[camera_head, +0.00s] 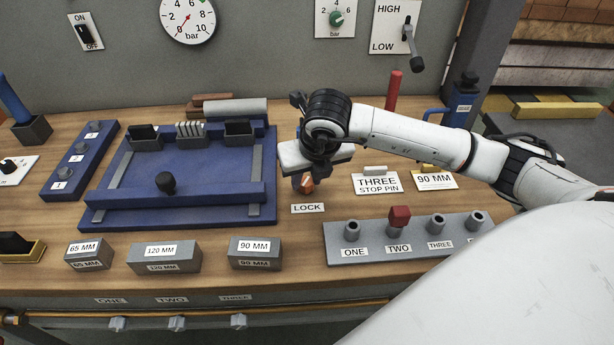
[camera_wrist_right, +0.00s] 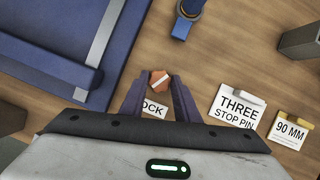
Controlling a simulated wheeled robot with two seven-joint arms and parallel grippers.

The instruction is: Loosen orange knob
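The orange knob (camera_head: 306,183), with a pale stripe on its top, stands on the table behind the white LOCK label (camera_head: 307,208). My right gripper (camera_head: 302,181) points down over the knob. In the right wrist view the orange knob (camera_wrist_right: 160,84) shows at the tips of the two dark fingers (camera_wrist_right: 159,88), with one finger on each side. The fingers are close to its sides; I cannot tell whether they touch it. The gripper partly covers the LOCK label (camera_wrist_right: 153,108). My left gripper is not in view.
A blue fixture (camera_head: 105,192) with a black knob (camera_head: 166,183) lies to the left. A grey rail (camera_head: 375,256) with several posts and a red cap (camera_head: 399,217) stands front right. The THREE STOP PIN card (camera_head: 377,184) is right of the knob. Labelled blocks (camera_head: 164,256) line the front.

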